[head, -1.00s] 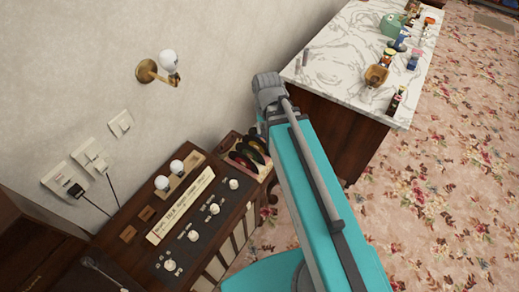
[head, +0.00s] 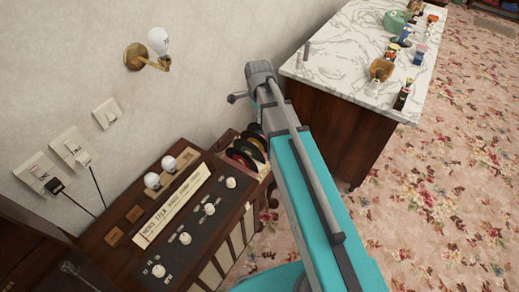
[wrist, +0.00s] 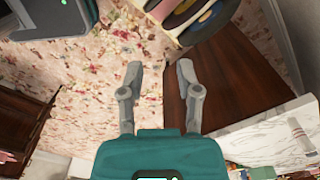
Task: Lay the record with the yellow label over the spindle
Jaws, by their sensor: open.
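Several dark records (head: 246,151) stand tilted in a wooden rack behind the radio console in the head view. At the top edge of the wrist view, the records show cut off, one with a yellowish label (wrist: 183,8). My gripper (wrist: 160,68) is open and empty, its two grey fingers apart below the records in that picture and touching nothing. In the head view my arm hides part of the space beside the rack. I cannot make out a spindle; a dark surface with a thin arm (head: 85,277) is partly in view at lower left.
A wooden radio console (head: 170,215) with knobs and two white bulbs stands along the wall. A marble-topped cabinet (head: 350,45) holds several small figures at its right. A brass wall lamp (head: 150,48) juts out. Flowered carpet (head: 440,170) is open at right.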

